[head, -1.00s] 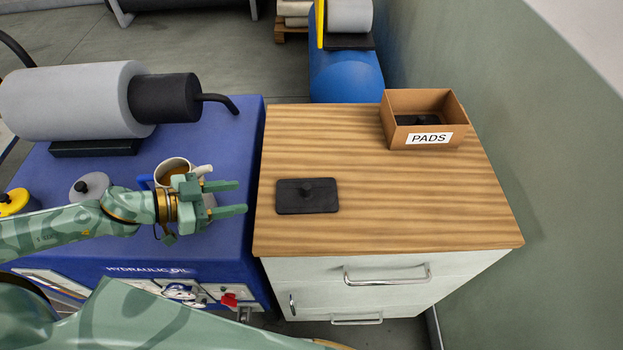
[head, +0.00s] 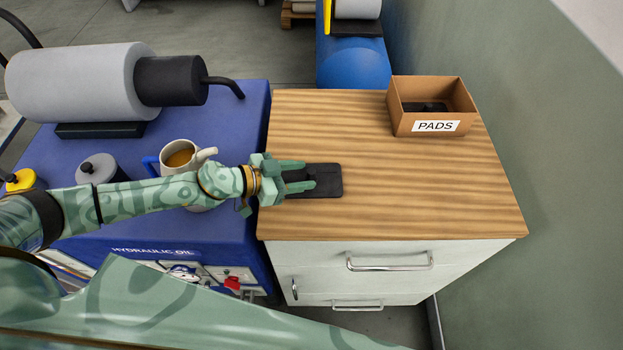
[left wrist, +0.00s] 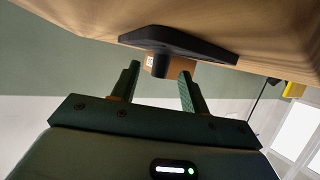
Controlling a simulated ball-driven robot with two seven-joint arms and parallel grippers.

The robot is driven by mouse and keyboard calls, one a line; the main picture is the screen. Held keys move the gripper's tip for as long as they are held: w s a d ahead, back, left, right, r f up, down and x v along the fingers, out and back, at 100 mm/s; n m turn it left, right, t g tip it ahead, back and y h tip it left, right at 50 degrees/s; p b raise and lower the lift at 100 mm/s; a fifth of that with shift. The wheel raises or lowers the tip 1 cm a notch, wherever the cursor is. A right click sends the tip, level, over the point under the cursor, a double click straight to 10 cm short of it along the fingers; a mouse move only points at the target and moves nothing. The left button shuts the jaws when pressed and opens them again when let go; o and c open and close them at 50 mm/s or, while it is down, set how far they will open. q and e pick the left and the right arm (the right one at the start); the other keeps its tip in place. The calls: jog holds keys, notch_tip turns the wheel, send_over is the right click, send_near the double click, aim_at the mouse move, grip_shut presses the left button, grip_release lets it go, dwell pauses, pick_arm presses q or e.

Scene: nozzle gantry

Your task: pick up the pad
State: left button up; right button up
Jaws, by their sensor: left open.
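The black pad (head: 328,184) lies flat on the left part of the wooden cabinet top. In the head view my left gripper (head: 312,174) is open, its two green fingers reaching over the pad's left part and hiding its knob. In the left wrist view the pad (left wrist: 190,42) lies just beyond the fingertips. Its short round knob (left wrist: 161,65) sticks out between the two open fingers (left wrist: 160,72), apparently not gripped. My right gripper is not in view.
An open cardboard box labelled PADS (head: 432,112) stands at the back right of the cabinet top (head: 400,195), with dark pads inside. A cup of brown liquid (head: 182,157) stands on the blue hydraulic oil unit (head: 243,120), close behind my left arm. The cabinet top's right side is clear.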

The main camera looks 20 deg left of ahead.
pick_arm(q)
jog(key=shift+w+d+f, duration=0.2)
jog(key=shift+w+d, duration=0.2)
jog(key=shift+d, duration=0.05)
jog(key=shift+c, duration=0.4)
grip_shut()
jog(key=shift+a+r, duration=0.1)
jog(key=shift+r, duration=0.05)
